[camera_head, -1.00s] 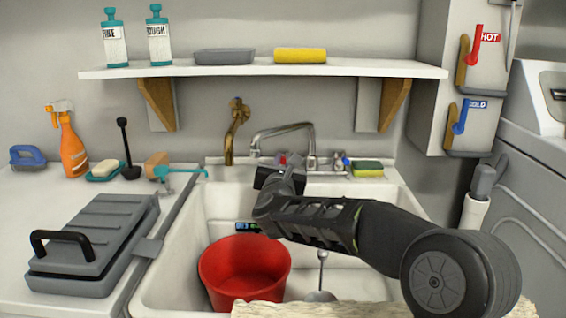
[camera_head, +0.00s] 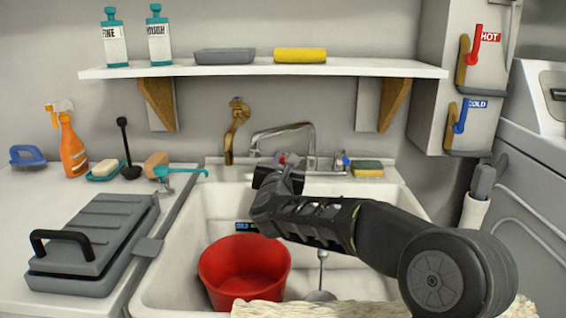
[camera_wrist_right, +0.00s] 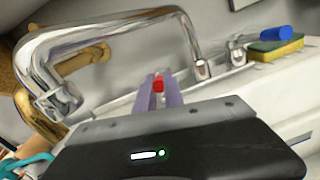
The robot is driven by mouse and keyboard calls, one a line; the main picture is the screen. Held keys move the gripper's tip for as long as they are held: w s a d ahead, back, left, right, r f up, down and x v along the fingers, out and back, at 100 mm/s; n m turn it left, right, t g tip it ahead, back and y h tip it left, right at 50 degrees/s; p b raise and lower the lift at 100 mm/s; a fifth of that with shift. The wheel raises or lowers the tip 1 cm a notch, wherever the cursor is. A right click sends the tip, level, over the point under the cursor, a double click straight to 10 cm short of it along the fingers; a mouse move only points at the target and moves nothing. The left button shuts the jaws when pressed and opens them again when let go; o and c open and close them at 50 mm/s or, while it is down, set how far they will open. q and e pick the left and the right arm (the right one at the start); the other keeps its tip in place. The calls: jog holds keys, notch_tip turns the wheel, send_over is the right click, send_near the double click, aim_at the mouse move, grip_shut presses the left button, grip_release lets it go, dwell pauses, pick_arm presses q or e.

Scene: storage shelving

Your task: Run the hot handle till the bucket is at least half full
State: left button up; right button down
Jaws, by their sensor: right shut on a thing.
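The red hot handle (camera_wrist_right: 158,85) sits between the fingers of my right gripper (camera_head: 281,166), which is shut on it at the back of the sink. The chrome spout (camera_head: 285,130) arches above and to the left; I cannot make out a water stream. The blue cold handle (camera_head: 346,161) is to the right of my gripper and also shows in the right wrist view (camera_wrist_right: 275,34). The red bucket (camera_head: 244,270) stands upright in the sink, left of my right arm. I see no clear water level in it. My left gripper is out of view.
A yellow-green sponge (camera_head: 367,168) lies right of the faucet. A brass wall tap (camera_head: 236,130) is behind the sink. A grey case (camera_head: 95,240) lies on the left counter. A shelf (camera_head: 265,69) spans above. A metal-handled tool stands in the sink right of the bucket.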

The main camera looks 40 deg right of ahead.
jog(key=shift+w+a+m+g+h+b, duration=0.3)
jog(key=shift+a+m+g+h+b, duration=0.05)
jog(key=shift+m+g+h, duration=0.25)
jog(key=shift+w+a+m+g+h+b, duration=0.35)
jog(key=shift+m+g+h, duration=0.15)
jog(key=shift+g+h, duration=0.1)
jog(key=shift+d, duration=0.1)
jog(key=c, duration=1.5)
grip_release()
jog(key=shift+o, duration=0.2)
jog(key=shift+s, duration=0.1)
